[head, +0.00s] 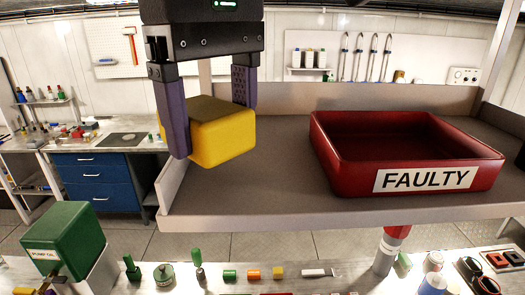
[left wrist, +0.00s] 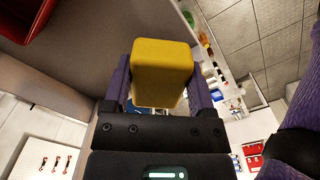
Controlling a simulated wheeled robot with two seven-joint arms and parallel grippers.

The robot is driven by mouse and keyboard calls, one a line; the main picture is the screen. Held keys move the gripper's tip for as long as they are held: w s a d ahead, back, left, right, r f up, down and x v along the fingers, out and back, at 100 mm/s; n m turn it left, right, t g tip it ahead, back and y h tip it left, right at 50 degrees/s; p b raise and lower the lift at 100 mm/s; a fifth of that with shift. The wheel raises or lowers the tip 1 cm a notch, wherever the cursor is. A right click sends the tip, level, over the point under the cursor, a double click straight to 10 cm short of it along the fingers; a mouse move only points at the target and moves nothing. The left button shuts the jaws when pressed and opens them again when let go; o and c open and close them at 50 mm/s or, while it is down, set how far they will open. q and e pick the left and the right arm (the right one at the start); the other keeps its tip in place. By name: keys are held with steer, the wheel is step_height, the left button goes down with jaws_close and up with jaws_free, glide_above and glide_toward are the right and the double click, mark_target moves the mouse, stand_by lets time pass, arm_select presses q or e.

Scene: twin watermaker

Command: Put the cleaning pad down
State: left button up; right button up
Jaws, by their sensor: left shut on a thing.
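The cleaning pad (head: 222,134) is a yellow block with a darker brownish top face. My left gripper (head: 212,115) hangs from the top of the head view and is shut on the pad, one purple finger on each side. The pad is at the left end of the grey shelf (head: 270,195); I cannot tell whether it touches the surface. In the left wrist view the pad (left wrist: 162,72) sits between the two fingers. My right gripper is not clearly in view; only a dark bit shows at the right edge of the head view.
A red tray (head: 345,165) labelled FAULTY stands on the right of the shelf and looks empty. Bare shelf lies between pad and tray. The shelf has a raised left edge and back. Below is a bench with a green PUMP OIL box (head: 65,240) and several small parts.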

mark_target(263, 189)
arm_select(q)
steer(key=d, duration=0.4)
steer(key=shift+p, duration=0.35)
step_height(263, 189, down, 3)
steer(key=shift+a, duration=0.1)
steer(key=shift+a+f, duration=0.2)
steer(key=shift+f, duration=0.05)
steer(key=shift+d+f, duration=0.15)
steer(key=o, duration=1.3)
steer(key=shift+c, duration=0.2)
step_height(263, 189, up, 8)
